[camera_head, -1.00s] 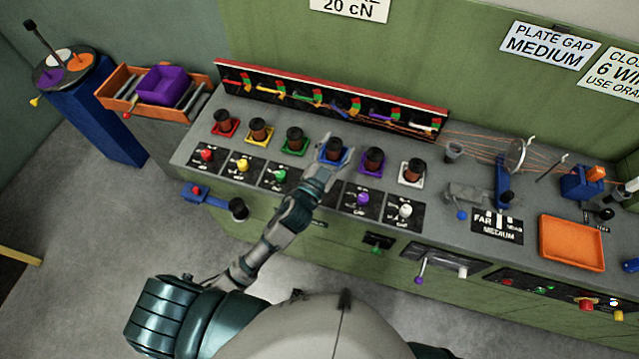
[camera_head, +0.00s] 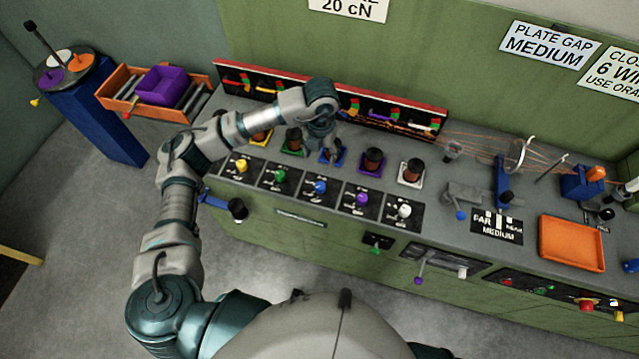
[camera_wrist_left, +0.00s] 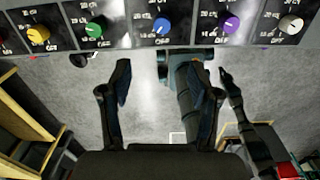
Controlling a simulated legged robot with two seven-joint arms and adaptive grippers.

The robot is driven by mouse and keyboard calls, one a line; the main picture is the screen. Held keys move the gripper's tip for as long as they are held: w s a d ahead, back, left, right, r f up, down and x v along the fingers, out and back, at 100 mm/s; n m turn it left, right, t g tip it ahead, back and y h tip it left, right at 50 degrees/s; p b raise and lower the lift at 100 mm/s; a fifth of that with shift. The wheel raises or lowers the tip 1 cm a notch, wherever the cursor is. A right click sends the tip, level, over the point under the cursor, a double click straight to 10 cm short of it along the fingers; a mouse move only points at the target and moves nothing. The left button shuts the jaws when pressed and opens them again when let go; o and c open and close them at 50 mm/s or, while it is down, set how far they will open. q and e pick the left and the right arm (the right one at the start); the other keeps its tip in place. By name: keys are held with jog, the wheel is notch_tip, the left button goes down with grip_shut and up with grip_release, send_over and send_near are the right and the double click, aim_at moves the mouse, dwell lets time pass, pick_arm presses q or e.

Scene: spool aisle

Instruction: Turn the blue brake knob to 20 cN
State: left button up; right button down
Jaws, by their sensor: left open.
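The blue brake knob (camera_head: 320,187) sits on its black dial plate in the row along the front of the bench. It also shows at the top middle of the left wrist view (camera_wrist_left: 161,27), with 20 cN and OFF marks around it; its exact setting is too small to read. My left gripper (camera_head: 328,150) points down over the blue spool holder, behind the knob in the head view. In the left wrist view its two fingers (camera_wrist_left: 165,82) are apart with nothing between them, and the knob lies beyond them. My right gripper is not seen.
A green knob (camera_head: 280,176) and a purple knob (camera_head: 362,199) flank the blue one closely. Spools stand behind, including a purple-based one (camera_head: 373,161). A coloured gauge panel (camera_head: 400,113) runs along the back. A blue-handled crank (camera_head: 237,209) juts from the bench front.

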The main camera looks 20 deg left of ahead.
pick_arm(q)
send_near(320, 185)
jog(key=f, duration=0.4)
jog(key=f+p, duration=0.1)
jog(key=f, duration=0.3)
jog(key=shift+a+f, duration=0.2)
jog(key=shift+f, duration=0.05)
jog(key=shift+d+f, duration=0.2)
jog(key=shift+f, duration=0.4)
jog(key=shift+d, duration=0.2)
jog(key=shift+c, duration=1)
jog(key=shift+a+f, duration=0.1)
jog(key=shift+a, duration=0.1)
jog(key=c, duration=1)
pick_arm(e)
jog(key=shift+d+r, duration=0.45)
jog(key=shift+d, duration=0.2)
